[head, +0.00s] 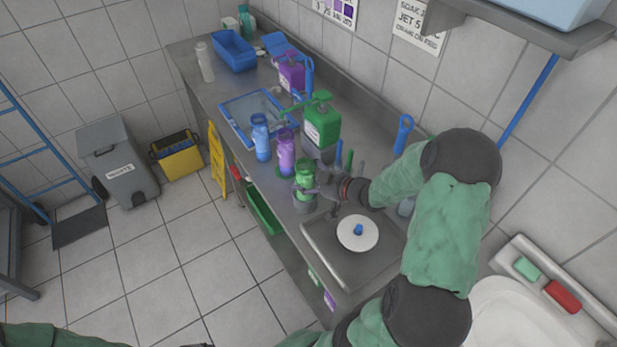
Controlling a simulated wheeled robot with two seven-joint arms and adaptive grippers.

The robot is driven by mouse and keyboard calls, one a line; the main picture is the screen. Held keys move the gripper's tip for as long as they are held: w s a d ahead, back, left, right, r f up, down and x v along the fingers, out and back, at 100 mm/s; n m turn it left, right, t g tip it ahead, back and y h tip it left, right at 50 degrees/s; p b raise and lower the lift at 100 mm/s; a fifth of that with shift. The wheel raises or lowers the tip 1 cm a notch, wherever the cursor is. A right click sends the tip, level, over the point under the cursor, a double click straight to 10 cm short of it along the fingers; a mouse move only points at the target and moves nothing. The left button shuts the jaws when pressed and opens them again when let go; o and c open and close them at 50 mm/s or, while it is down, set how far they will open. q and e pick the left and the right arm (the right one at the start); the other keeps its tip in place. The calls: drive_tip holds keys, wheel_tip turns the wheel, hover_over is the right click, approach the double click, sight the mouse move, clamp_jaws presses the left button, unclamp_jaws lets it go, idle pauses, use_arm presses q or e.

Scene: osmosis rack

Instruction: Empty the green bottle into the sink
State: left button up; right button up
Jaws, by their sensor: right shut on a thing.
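The green bottle (304,170) stands upright near the front edge of the steel counter, just left of the sink. My right gripper (312,190) reaches in from the right and is shut on it; the fingers partly hide its lower part. I cannot tell whether its base touches the counter. The sink (322,246) is a steel basin at the near end of the counter. A white round disc with a blue knob (358,231) is over the basin and hides part of it. Of my left arm only a green sleeve shows at the bottom left.
A blue bottle (261,138) and a purple bottle (285,152) stand left of the green one. Behind them are a green pump jug (321,122) and a purple pump jug (291,72). A blue-handled tool (403,134) stands behind my right gripper.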

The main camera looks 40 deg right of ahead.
sight(308, 160)
drive_tip(key=shift+r+p, duration=3.7)
drive_tip(key=shift+r, duration=0.3)
drive_tip(key=shift+f, duration=0.1)
